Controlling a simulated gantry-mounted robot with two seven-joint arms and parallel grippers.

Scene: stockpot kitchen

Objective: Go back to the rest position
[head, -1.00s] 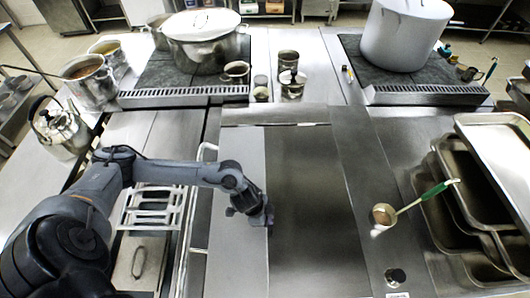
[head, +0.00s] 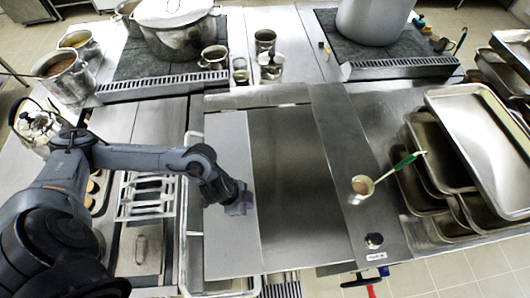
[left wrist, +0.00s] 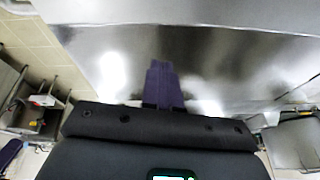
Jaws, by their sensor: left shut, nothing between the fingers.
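My left gripper (head: 238,204) hangs over the left part of the bare steel counter (head: 300,190) in the head view. Its fingers are together with nothing between them. In the left wrist view the closed fingers (left wrist: 162,86) point out over a shiny, empty steel surface. My left arm comes in from the lower left and is bent at the elbow. My right gripper does not show in either view.
A ladle with a green handle (head: 362,185) lies on the counter at right, beside stacked steel trays (head: 472,140). A lidded stockpot (head: 178,35) stands on the left stove, a tall pot (head: 372,18) on the right one. The counter's middle is clear.

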